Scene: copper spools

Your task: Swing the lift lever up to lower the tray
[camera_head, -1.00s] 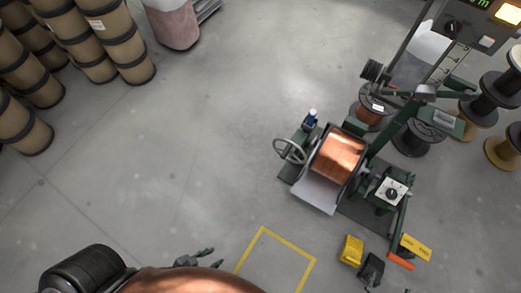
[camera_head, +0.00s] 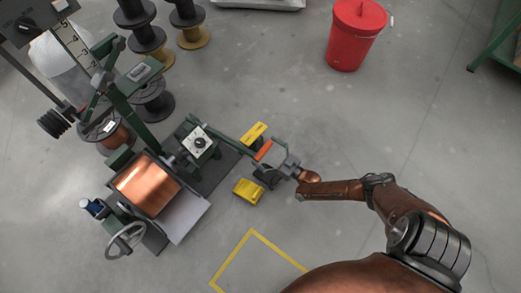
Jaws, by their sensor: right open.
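The winding machine holds a copper spool (camera_head: 146,186) at the left, with the grey tray (camera_head: 186,217) beside it, looking low near the floor. A green lever arm (camera_head: 232,143) runs from the machine to an orange grip (camera_head: 263,151) at its right end, which I take as the lift lever. My right gripper (camera_head: 273,162) is open at the orange grip, its fingers pointing left toward it. Whether they touch it I cannot tell. My left gripper is out of view.
A yellow block (camera_head: 248,190) lies on the floor below the grip, and a yellow plate (camera_head: 254,132) is just above it. A handwheel (camera_head: 126,240) stands at lower left. A red bin (camera_head: 355,35) is at the back. Floor to the right is clear.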

